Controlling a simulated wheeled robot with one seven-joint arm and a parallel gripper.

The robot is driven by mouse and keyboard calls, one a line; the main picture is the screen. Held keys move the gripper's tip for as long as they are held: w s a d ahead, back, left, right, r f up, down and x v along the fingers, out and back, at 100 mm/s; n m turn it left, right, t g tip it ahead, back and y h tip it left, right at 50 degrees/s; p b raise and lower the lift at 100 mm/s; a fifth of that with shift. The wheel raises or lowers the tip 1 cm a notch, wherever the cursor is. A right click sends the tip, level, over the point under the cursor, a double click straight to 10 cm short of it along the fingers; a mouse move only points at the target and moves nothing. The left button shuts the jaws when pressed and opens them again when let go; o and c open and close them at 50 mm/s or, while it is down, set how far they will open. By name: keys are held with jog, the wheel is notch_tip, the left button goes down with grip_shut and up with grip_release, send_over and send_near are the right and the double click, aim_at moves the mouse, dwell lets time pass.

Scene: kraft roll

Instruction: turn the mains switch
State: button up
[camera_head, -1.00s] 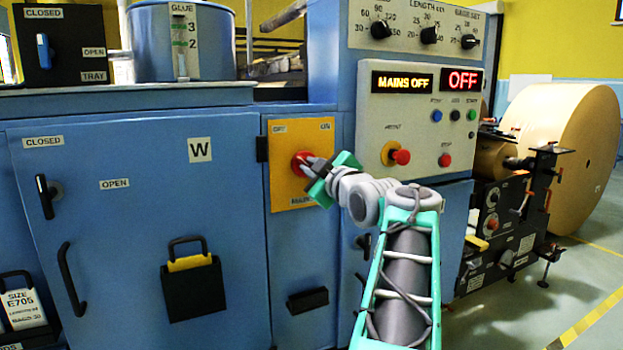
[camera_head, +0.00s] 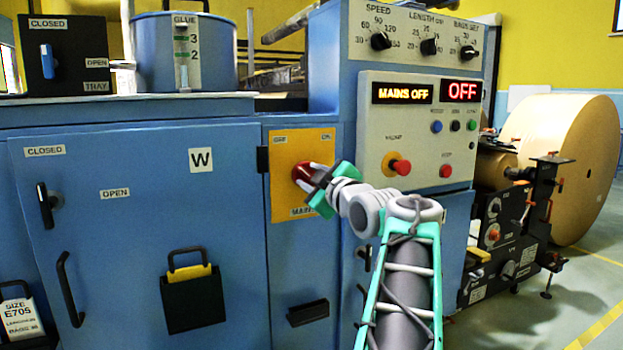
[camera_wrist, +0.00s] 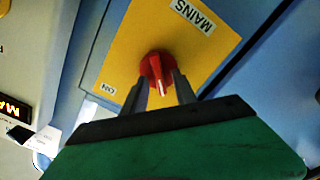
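The mains switch is a red rotary knob (camera_head: 301,173) on a yellow plate (camera_head: 288,148) marked OFF at upper left, ON at upper right and MAINS below. In the wrist view the knob (camera_wrist: 156,70) has a white mark pointing down in the picture, toward the hidden OFF side; the ON label (camera_wrist: 108,89) is at left. My gripper (camera_head: 312,176) is at the knob. Its two fingers (camera_wrist: 160,85) are apart, one on each side of the knob, with gaps visible; contact is not clear. The display (camera_head: 402,91) reads MAINS OFF.
The control panel (camera_head: 415,145) right of the plate carries a red mushroom button (camera_head: 400,167) near my wrist. A blue cabinet door (camera_head: 130,255) with handles lies to the left. A large kraft roll (camera_head: 570,150) stands at far right. Open floor shows at lower right.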

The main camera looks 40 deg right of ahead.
jog(key=shift+s, duration=0.1)
jog(key=v, duration=0.7)
jog(key=shift+s+p, duration=0.3)
jog(key=shift+p, duration=0.05)
jog(key=shift+a, duration=0.15)
